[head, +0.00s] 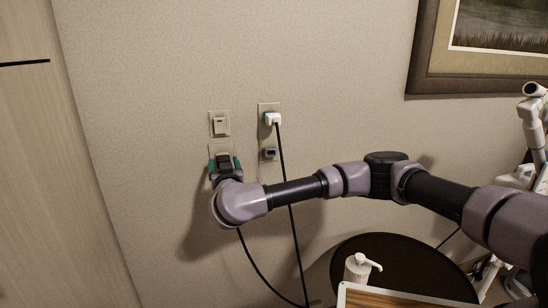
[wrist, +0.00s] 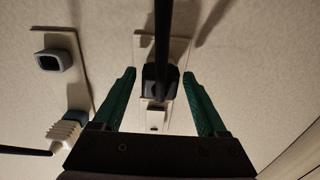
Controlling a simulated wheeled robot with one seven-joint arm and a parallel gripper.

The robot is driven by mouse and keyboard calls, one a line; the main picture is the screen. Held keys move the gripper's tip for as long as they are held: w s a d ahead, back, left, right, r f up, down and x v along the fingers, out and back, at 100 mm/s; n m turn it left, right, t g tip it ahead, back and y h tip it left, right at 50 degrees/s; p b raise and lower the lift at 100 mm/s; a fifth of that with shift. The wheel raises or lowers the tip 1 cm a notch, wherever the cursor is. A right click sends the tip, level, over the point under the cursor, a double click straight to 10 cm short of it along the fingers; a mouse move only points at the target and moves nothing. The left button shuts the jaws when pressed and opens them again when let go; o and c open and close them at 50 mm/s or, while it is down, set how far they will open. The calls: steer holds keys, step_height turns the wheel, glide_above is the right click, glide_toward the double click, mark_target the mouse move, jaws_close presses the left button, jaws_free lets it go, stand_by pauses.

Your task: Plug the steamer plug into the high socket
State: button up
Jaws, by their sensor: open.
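A dark plug (wrist: 158,80) sits at a pale wall plate (wrist: 181,55), with a black cable running from it. It also shows in the head view (head: 223,159). My gripper (head: 224,164) is open around this plug. In the wrist view its green fingers (wrist: 159,73) stand on either side of the plug, with gaps visible. A white plug (head: 272,119) with a black cable is in the upper part of the tall right plate (head: 264,137). Below it is an empty-looking dark socket (head: 269,154), also in the wrist view (wrist: 52,60). No marking tells which plug is the steamer's.
A switch plate (head: 219,124) is above my gripper. Two black cables hang below the plates. A dark round table (head: 352,250) with a white pump bottle (head: 358,268) is at lower right, and white equipment (head: 533,125) stands at far right. A framed picture (head: 425,70) hangs above.

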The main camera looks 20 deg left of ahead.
steer(key=shift+s, duration=0.1)
stand_by(0.3)
steer(key=shift+v, duration=2.2)
